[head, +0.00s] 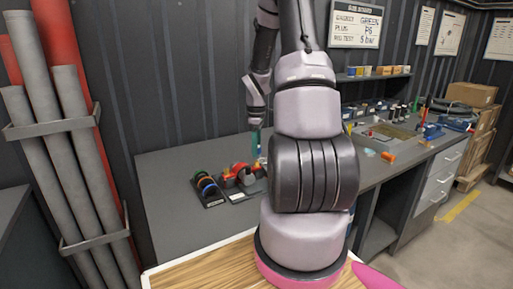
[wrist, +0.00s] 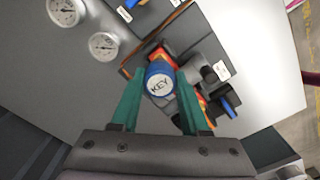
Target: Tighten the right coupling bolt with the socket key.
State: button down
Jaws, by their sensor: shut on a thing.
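In the wrist view my gripper (wrist: 158,90) has its two green fingers shut around the socket key (wrist: 159,78), whose round blue and white top reads KEY. An orange-red and dark assembly (wrist: 190,98) lies below and around the key; the key and fingers cover part of it. I cannot make out the right coupling bolt or the key's lower end, nor whether they touch. In the head view my gripper (head: 256,143) points down just above the bench, beside a red-orange unit (head: 241,174). My own arm blocks much of the bench to the right.
A grey workbench (head: 175,165) runs along the wall. Two round gauges (wrist: 103,45) show at upper left in the wrist view. A blue handle-like part (wrist: 228,106) sits right of the key. A dark rack with coloured rings (head: 207,187) stands left of the red-orange unit. The bench's left end is clear.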

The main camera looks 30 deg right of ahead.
jog(key=shift+f, duration=1.5)
dwell(1.1)
jog(key=m, duration=0.4)
jog(key=shift+m, duration=0.3)
jog(key=shift+m, duration=0.8)
jog(key=m, duration=0.3)
